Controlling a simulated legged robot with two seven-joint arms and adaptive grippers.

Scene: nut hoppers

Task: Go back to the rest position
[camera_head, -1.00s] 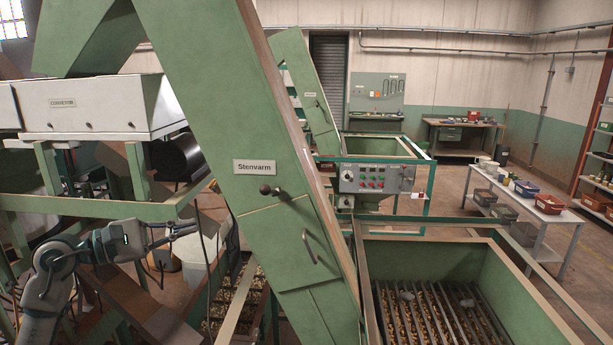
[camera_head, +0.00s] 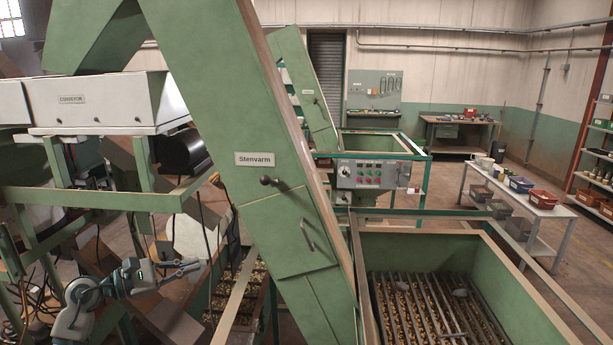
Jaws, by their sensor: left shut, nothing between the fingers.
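My left gripper (camera_head: 184,267) is in the lower left of the head view, at the end of my grey arm. Its fingers are shut with nothing between them, and they point right. It is left of the slanted green Stenvarm elevator (camera_head: 262,192) and apart from it. My right gripper is not in view.
A green hopper (camera_head: 518,275) with a grate over nuts stands at the lower right. A white conveyor box (camera_head: 88,102) and green frame rails (camera_head: 95,198) are above my left arm. A control panel (camera_head: 372,174) and a side table (camera_head: 521,197) with bins stand farther back.

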